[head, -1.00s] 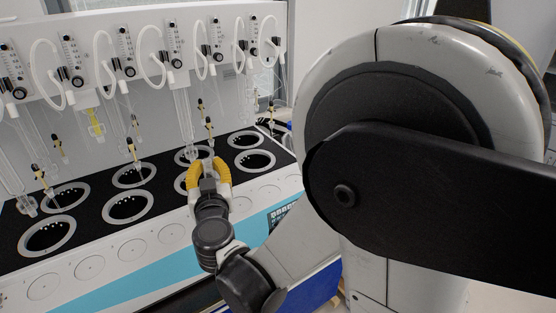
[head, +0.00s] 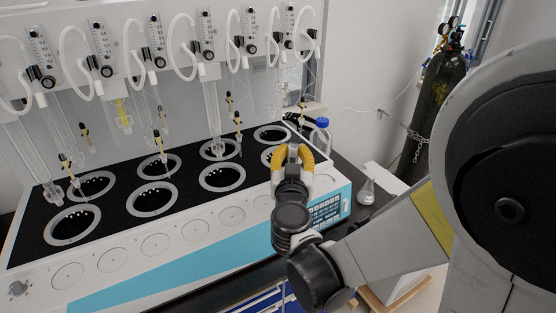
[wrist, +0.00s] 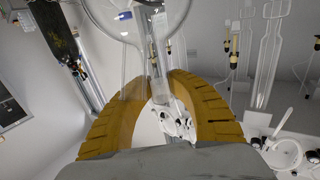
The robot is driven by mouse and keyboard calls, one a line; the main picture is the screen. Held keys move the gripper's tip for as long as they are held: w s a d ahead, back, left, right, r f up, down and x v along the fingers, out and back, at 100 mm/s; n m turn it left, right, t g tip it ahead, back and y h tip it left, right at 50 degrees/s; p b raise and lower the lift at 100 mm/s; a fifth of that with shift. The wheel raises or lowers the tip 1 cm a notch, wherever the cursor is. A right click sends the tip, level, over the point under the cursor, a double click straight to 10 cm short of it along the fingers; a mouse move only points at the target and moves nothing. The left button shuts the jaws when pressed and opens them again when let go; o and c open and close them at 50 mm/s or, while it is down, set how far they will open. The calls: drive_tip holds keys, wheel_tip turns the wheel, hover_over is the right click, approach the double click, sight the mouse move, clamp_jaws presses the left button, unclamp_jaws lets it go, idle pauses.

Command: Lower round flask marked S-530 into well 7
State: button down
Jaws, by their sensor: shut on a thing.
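My gripper (head: 293,152), with yellow ribbed fingers, is in front of the far-right front well (head: 268,156) of the black-topped bath and partly hides it. In the wrist view my gripper (wrist: 160,82) is shut on the neck of a clear round glass flask (wrist: 112,22). The flask's bulb runs off the top edge, with small white and blue marks on it too small to read. I cannot make out the flask in the head view. The bath has two rows of ringed wells; I read no well numbers, so I cannot tell which is well 7.
Glass tubes and yellow-tipped clips (head: 238,122) hang over the wells from the white panel (head: 180,60). A blue-capped bottle (head: 321,137) stands past the bath's right end. A small conical flask (head: 367,191) and a black gas cylinder (head: 440,95) are farther right.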

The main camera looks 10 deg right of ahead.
drive_tip(key=shift+r, duration=0.1)
idle(0.4)
drive_tip(key=shift+r+p, duration=1.3)
drive_tip(key=shift+r, duration=0.15)
